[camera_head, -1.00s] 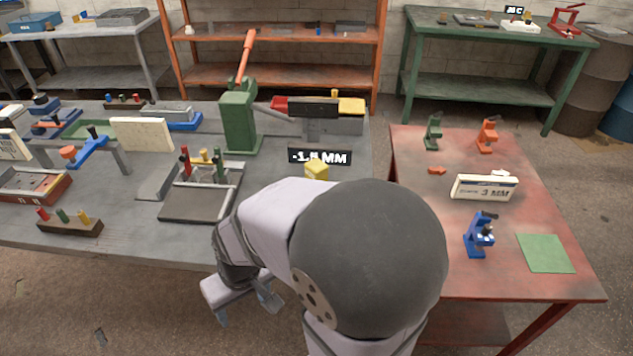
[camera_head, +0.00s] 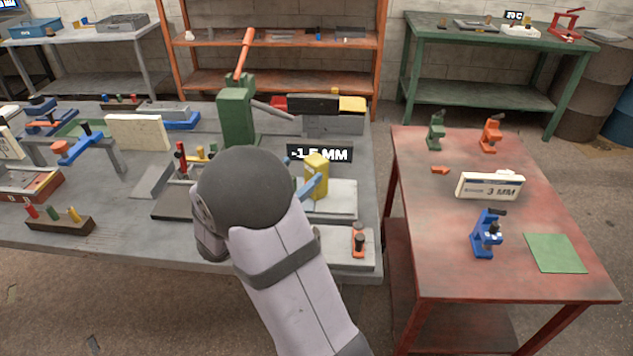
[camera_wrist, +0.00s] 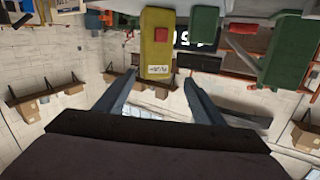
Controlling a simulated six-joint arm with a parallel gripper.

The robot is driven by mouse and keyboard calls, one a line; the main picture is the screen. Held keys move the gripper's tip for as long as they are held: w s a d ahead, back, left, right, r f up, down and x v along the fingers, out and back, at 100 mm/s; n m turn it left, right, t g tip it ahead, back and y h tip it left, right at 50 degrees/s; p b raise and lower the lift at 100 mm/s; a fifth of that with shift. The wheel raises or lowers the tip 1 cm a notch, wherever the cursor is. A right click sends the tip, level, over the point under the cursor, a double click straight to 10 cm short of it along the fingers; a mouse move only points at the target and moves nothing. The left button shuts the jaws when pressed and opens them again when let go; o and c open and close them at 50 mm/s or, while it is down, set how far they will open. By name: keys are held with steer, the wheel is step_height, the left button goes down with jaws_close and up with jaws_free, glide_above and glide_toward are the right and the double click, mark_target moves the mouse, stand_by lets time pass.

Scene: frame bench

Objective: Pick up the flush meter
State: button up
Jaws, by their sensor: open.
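A yellow block-shaped instrument (camera_head: 317,172), which I take for the flush meter, stands on a pale plate on the grey bench, in front of a black "-1.5 MM" display (camera_head: 334,154). In the wrist view the yellow block (camera_wrist: 157,42) shows a red square and a small white label. My gripper (camera_wrist: 158,78) is open, with its fingertips toward the lower left and right edges of the block; I cannot tell whether they touch it. In the head view a finger of my gripper (camera_head: 308,187) overlaps the block, and my wrist hides the rest.
A green lever press (camera_head: 237,115) stands behind and left of the block. A plate with an orange-black clamp (camera_head: 358,240) lies in front. The red table (camera_head: 440,260) at right holds a "3 MM" box (camera_head: 489,187), a blue stand (camera_head: 486,235) and a green mat (camera_head: 555,253).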

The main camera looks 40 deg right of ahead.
mark_target(309, 171)
steer(key=shift+w+d+f+m+g+h+b, duration=0.3)
steer(key=shift+d+f+m+g+b, duration=0.1)
steer(key=shift+d+g, duration=0.15)
steer(key=shift+w+d+f+m+g+h+b, duration=0.3)
steer(key=shift+d+f+g, duration=0.1)
steer(key=shift+d+g, duration=0.15)
steer(key=shift+d+f+m+g+b, duration=0.25)
steer(key=shift+d+m+g+b, duration=0.1)
steer(key=shift+g, duration=0.35)
steer(key=shift+d+f+m+g+b, duration=0.2)
steer(key=shift+d+m+g, duration=0.1)
steer(key=shift+g, duration=0.4)
steer(key=shift+d, duration=0.1)
steer(key=shift+d+r+p, duration=0.15)
steer(key=shift+d+p, duration=0.15)
steer(key=shift+d, duration=0.25)
steer(key=shift+d+p, duration=1)
steer(key=shift+d, duration=2.05)
steer(key=c, duration=1.2)
